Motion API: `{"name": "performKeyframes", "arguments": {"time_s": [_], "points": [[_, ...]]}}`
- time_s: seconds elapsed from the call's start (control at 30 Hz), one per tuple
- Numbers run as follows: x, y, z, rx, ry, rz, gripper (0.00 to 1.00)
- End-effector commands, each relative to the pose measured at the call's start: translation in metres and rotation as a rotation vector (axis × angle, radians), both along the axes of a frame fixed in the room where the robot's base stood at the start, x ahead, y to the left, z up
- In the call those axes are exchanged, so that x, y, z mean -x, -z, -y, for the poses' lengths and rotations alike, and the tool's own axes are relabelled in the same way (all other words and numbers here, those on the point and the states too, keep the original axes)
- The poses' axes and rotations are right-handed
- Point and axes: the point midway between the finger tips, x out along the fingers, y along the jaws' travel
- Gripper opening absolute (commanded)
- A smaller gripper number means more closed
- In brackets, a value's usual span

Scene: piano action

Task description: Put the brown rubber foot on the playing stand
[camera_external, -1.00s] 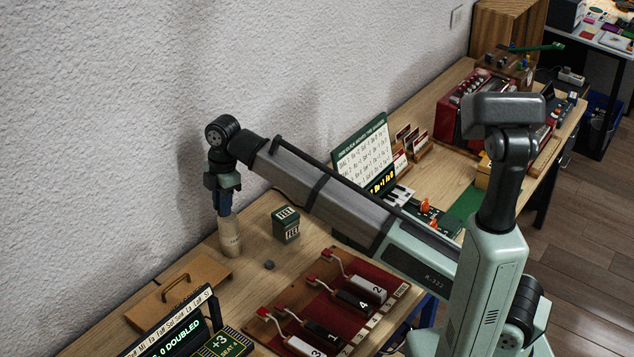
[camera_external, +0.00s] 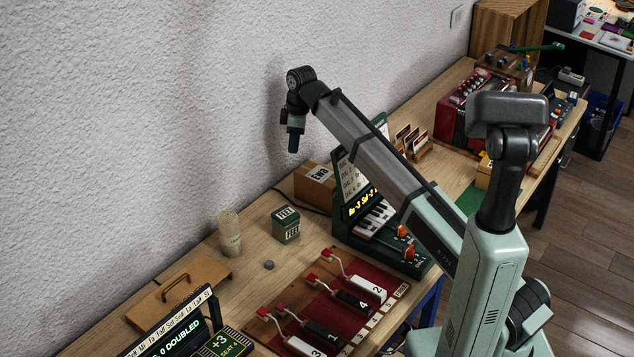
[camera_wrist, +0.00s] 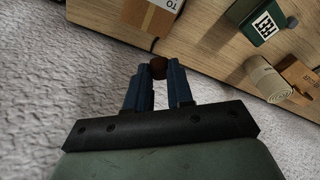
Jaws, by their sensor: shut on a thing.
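My gripper (camera_external: 293,149) is raised in the air near the wall, above the back of the bench. In the wrist view my gripper (camera_wrist: 158,84) is shut on the brown rubber foot (camera_wrist: 157,69), a small dark-brown round piece between the blue fingertips. The foot cannot be made out in the external view. A green stand with piano keys (camera_external: 374,217) and a lit display stands lower and to the right of my gripper; I cannot tell for sure that it is the playing stand.
A cardboard box (camera_external: 314,182) stands below my gripper. A green FEET box (camera_external: 286,226), a pale cylinder (camera_external: 229,235) and a small grey disc (camera_external: 269,265) are to the left. A red board with numbered keys (camera_external: 347,314) lies in front.

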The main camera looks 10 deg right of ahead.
Motion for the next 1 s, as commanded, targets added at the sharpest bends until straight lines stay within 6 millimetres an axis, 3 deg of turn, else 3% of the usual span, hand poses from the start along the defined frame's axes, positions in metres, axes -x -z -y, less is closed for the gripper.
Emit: {"name": "performKeyframes", "arguments": {"time_s": [0.1, 0.3, 0.5, 0.67, 0.8, 1.0], "points": [[-0.03, 0.001, 0.037, -0.001, 0.097, 0.001, 0.0], [-0.07, 0.003, 0.101, -0.001, 0.254, 0.001, 0.0], [-0.095, 0.005, 0.172, -0.001, 0.419, 0.0, 0.0], [-0.094, 0.008, 0.235, -0.001, 0.563, 0.001, 0.0], [-0.075, 0.01, 0.29, 0.0, 0.701, 0.001, 0.0], [-0.044, 0.011, 0.346, -0.001, 0.86, 0.002, 0.0]]}}
